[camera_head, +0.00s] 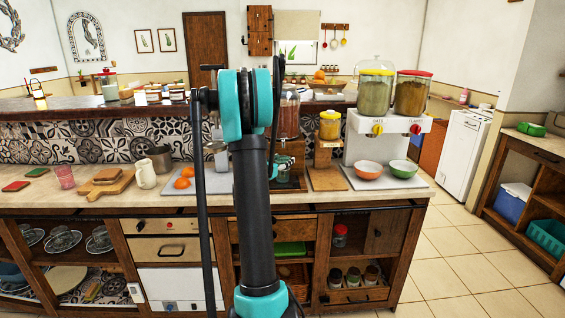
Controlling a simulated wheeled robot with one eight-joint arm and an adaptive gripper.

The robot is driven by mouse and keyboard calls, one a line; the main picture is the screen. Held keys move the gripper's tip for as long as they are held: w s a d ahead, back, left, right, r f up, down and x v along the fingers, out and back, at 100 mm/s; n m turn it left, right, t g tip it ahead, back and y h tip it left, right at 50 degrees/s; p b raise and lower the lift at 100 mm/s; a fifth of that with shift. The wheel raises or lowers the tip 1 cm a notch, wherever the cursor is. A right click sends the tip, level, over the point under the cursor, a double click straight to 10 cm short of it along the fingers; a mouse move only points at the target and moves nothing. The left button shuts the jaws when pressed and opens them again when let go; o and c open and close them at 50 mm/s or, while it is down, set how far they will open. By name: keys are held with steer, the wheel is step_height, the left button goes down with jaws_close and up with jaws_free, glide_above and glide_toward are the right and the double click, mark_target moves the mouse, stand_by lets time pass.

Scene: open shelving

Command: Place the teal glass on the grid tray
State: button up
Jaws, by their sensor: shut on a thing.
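My gripper is not in view; my own teal and black arm rises through the middle of the picture and hides what lies behind it. I cannot make out a teal glass. A clear pinkish glass (65,176) stands at the left of the counter. A flat pale tray (176,198) holds oranges, just left of my arm. I cannot tell which tray is the grid tray.
The counter (120,203) also holds a cutting board (107,187), a white pitcher (145,174), a pot (159,158) and a dispenser (362,140) with two tall jars. A raised ledge runs behind. Open tiled floor (470,255) lies at right.

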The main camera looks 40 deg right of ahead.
steer(key=shift+f, duration=0.25)
steer(key=o, duration=1.4)
